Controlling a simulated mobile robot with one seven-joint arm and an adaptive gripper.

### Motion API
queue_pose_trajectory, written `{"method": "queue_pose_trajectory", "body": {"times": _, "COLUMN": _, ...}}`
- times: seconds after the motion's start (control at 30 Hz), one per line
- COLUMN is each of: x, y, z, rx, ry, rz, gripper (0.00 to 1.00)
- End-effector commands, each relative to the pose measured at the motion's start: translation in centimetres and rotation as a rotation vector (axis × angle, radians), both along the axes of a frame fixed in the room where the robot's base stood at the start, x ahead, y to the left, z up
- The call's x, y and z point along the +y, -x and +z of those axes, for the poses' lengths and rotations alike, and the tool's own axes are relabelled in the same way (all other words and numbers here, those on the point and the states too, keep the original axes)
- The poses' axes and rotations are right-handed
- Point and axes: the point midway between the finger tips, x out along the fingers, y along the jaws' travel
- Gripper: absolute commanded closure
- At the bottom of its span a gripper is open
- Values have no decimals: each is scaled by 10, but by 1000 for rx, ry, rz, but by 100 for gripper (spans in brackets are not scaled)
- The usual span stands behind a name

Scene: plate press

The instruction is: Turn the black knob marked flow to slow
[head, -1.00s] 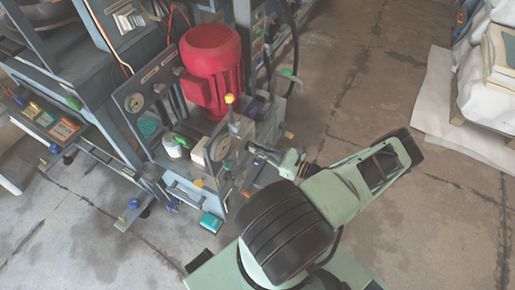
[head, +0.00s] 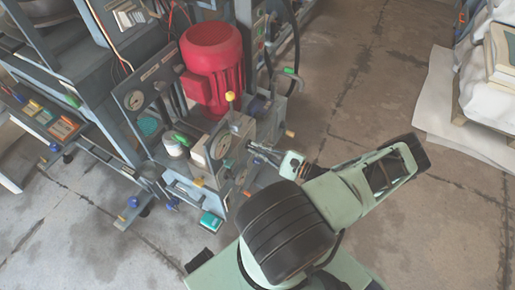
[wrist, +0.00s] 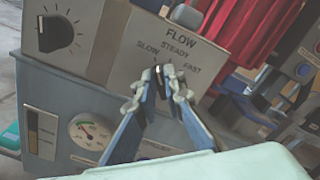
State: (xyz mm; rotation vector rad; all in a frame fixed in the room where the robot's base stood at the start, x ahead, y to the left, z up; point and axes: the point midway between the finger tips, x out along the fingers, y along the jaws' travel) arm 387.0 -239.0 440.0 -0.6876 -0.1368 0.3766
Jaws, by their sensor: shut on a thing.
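The black flow knob (wrist: 158,84) sits on the light panel in the wrist view, below the word FLOW. The labels SLOW, STEADY and FAST are set around it. My gripper (wrist: 162,82) is shut on the knob, one fingertip on each side. The fingertips hide much of it, and I cannot tell clearly which label it points to. In the head view my gripper (head: 252,147) reaches from the right to the face of the control box (head: 205,152). The knob is too small to make out there.
Another black knob (wrist: 58,33) with a dial scale is on the panel's left. A pressure gauge (wrist: 90,131) is below it. A red motor (head: 211,62) stands behind the control box. A yellow-topped lever (head: 230,97) rises close by.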

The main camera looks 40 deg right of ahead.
Motion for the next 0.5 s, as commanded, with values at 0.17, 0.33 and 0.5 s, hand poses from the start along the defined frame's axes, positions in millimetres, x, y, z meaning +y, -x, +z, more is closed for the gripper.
{"method": "queue_pose_trajectory", "body": {"times": 0.17, "x": 0, "y": 1, "z": -1, "rx": -25, "ry": 61, "rz": -1, "gripper": 100}}
{"method": "queue_pose_trajectory", "body": {"times": 0.33, "x": 1, "y": 1, "z": -1, "rx": -36, "ry": 90, "rz": 0, "gripper": 100}}
{"method": "queue_pose_trajectory", "body": {"times": 0.5, "x": 1, "y": 1, "z": -1, "rx": -39, "ry": 98, "rz": 0, "gripper": 100}}
